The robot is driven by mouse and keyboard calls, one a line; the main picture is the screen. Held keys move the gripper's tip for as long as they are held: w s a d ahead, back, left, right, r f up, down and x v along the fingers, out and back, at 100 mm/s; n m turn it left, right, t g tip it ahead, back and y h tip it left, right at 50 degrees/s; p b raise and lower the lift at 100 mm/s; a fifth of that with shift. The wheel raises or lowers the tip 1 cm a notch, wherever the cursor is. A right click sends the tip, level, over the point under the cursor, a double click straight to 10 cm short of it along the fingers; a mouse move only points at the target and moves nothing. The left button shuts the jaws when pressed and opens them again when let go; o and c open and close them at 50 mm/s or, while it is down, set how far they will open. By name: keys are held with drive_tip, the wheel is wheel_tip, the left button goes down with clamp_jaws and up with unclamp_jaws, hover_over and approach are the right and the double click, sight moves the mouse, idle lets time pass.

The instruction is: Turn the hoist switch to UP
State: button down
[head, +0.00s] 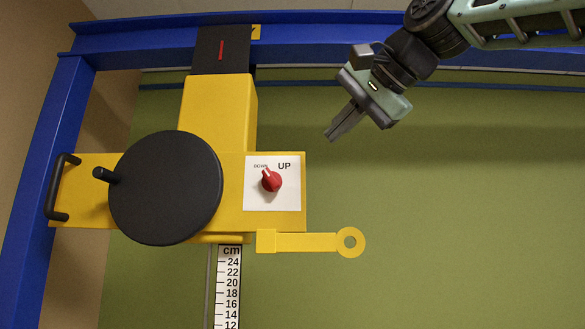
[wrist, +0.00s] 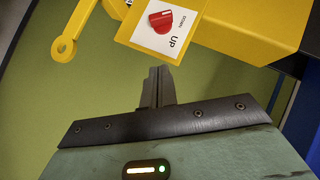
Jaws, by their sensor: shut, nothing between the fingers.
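The hoist switch is a red knob (head: 270,181) on a white plate (head: 289,200) at the right end of the yellow hoist body (head: 230,218). The plate reads DOWN at upper left and UP at upper right. The knob's white mark points up and left, toward DOWN. The knob also shows in the wrist view (wrist: 162,21), above the fingers. My gripper (head: 331,138) is up and to the right of the plate, clear of the knob. In the wrist view my gripper (wrist: 158,72) has its fingers together with nothing between them.
A black disc (head: 165,190) with a crank knob is on the hoist's left part. A yellow arm with a ring (head: 350,242) sticks out below the plate. A blue frame (head: 125,45) runs behind, and a centimetre scale (head: 229,290) hangs below. Right of the hoist is clear.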

sight(282, 180)
drive_tip(key=p+x, duration=0.3)
drive_tip(key=x, duration=0.5)
drive_tip(key=shift+w+a, duration=0.2)
drive_tip(key=shift+a, duration=0.05)
drive_tip(key=shift+s+a+f+p, duration=0.1)
drive_tip(key=shift+a+f+p, duration=0.1)
drive_tip(key=shift+a+f, duration=0.25)
drive_tip(key=shift+s+a+f+p, duration=0.1)
drive_tip(key=shift+a+f+p, duration=0.15)
drive_tip(key=shift+a, duration=0.35)
drive_tip(key=shift+w+a+f, duration=0.1)
drive_tip(key=shift+a+f, duration=0.4)
drive_tip(key=shift+f, duration=0.15)
drive_tip(key=shift+f+b, duration=0.1)
drive_tip(key=shift+b, duration=0.3)
drive_tip(key=shift+y+b, duration=0.3)
